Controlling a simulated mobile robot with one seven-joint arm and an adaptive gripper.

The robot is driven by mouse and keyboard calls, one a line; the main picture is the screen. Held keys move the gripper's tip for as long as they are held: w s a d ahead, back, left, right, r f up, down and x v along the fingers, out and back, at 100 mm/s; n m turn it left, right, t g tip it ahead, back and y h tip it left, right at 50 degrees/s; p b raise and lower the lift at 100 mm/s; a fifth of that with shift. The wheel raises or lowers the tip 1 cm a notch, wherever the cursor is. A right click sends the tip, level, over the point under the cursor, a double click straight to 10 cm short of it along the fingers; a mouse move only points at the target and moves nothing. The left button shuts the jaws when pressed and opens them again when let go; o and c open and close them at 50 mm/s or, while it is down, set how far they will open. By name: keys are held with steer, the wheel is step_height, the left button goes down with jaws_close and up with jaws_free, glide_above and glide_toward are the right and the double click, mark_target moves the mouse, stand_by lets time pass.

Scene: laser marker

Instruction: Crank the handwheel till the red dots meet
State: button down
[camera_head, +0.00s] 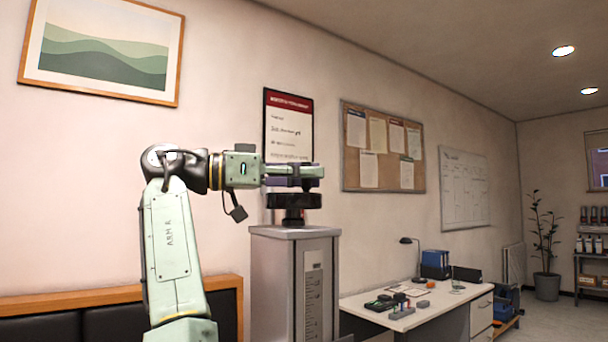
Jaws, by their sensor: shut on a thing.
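The handwheel (294,201) is a black wheel seen nearly edge-on, on top of a tall grey column (272,285). The column has a vertical scale (314,295) on its front face. My gripper (309,173) reaches in level from the left, just above the wheel. Its fingers are shut at the wheel's upper side, on what seems to be the handwheel's handle, which the fingers mostly hide. No red dots can be made out in this view.
A white desk (425,312) with a black lamp (411,243), blue binders (436,258) and small parts stands to the right. A dark, wood-topped bench (80,297) is at lower left. A framed poster (288,112) hangs behind my gripper.

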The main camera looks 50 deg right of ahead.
steer(key=shift+s+f+m+g+y, duration=0.15)
steer(key=shift+m+g+y, duration=0.15)
steer(key=shift+g+y, duration=0.15)
stand_by(0.3)
steer(key=c, duration=1.5)
jaws_free()
steer(key=shift+c, duration=0.2)
steer(key=shift+t+h, duration=0.45)
